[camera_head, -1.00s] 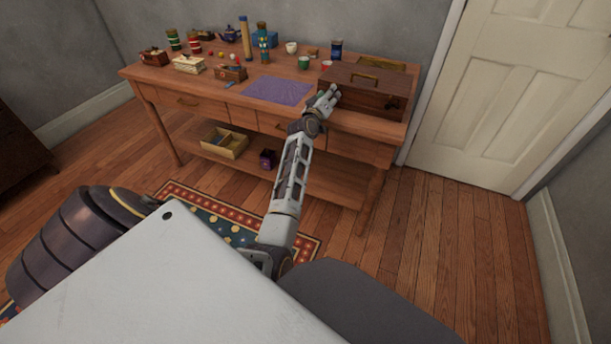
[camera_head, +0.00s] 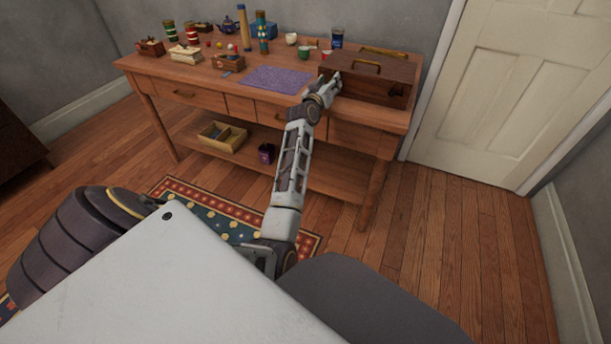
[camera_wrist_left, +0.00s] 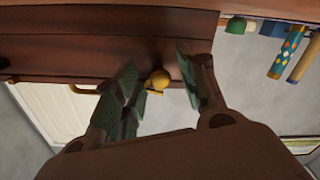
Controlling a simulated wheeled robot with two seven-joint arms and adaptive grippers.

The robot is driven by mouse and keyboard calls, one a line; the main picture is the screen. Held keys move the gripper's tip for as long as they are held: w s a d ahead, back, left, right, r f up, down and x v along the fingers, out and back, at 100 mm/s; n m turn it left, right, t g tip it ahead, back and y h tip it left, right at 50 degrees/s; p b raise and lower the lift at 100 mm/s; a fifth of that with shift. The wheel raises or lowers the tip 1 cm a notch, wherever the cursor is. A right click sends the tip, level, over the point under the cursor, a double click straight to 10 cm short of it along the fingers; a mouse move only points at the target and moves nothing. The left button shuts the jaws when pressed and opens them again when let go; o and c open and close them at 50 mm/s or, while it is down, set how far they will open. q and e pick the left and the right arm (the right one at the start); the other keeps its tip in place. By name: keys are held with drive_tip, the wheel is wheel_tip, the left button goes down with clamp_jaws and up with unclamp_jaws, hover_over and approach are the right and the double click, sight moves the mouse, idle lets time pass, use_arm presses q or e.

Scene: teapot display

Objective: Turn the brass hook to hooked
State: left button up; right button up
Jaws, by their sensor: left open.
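My left gripper (camera_head: 332,80) is at the left part of the box's front. In the left wrist view, a small rounded brass piece, seemingly the hook (camera_wrist_left: 158,80), lies between the spread green fingertips of the gripper (camera_wrist_left: 160,84). The fingers are open on either side of it, and I see no clear contact. The hook is hidden in the head view. The right gripper is not in view.
The workbench (camera_head: 215,76) holds a purple mat (camera_head: 277,79) left of the gripper. Cups, tubes, a dark teapot (camera_head: 228,25) and small boxes stand behind and left. The floor at right is clear.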

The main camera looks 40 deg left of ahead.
use_arm(q)
drive_tip(key=shift+m+b, duration=1.8)
drive_tip(key=shift+b, duration=1.05)
